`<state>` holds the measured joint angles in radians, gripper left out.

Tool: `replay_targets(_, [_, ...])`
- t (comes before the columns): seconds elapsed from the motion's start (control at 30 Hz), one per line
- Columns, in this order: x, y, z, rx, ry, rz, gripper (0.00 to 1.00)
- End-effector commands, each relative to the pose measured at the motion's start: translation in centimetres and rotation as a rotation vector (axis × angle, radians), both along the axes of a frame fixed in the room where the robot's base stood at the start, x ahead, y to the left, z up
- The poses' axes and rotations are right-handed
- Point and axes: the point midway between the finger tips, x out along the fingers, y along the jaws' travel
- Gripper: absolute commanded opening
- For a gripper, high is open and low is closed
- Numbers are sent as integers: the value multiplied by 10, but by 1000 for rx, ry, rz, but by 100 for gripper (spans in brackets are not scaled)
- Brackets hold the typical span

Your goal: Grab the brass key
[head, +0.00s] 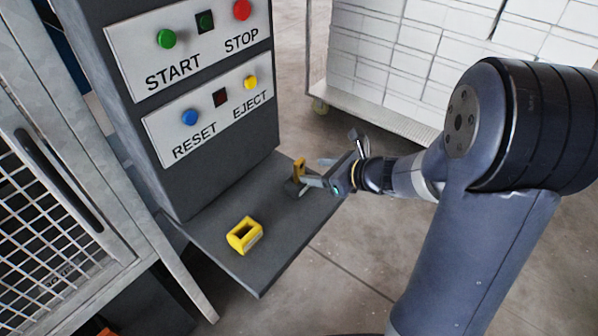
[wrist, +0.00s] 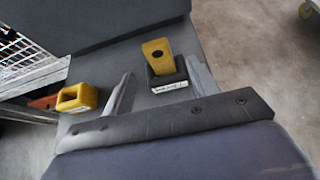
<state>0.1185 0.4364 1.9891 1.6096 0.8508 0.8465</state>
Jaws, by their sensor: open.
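The brass key (head: 299,167) looks like a yellow-gold tab with a round hole near its top. It stands upright in a small dark block (head: 294,188) on the grey shelf. In the wrist view the key (wrist: 157,50) and the block with a white label (wrist: 170,82) show between the two fingers. In the head view my gripper (head: 318,171) comes in from the right, close to the key. The key's lower part is hidden in the block.
A yellow hollow block (head: 243,236) lies nearer on the shelf (head: 215,215), left of the key. The control panel (head: 190,60) with START, STOP, RESET and EJECT buttons rises behind. A mesh cage (head: 50,195) stands left. A cart of white boxes (head: 420,60) stands behind.

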Motion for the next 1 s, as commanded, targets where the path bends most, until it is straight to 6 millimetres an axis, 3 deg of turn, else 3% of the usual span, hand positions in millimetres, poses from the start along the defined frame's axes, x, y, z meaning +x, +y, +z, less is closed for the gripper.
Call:
replay_targets(0.6, [34,44,-27,-3,1,3,56])
replay_targets(0.9, [37,47,-29,-3,-2,1,56])
replay_targets(1.0, [37,47,-29,-2,-1,1,50])
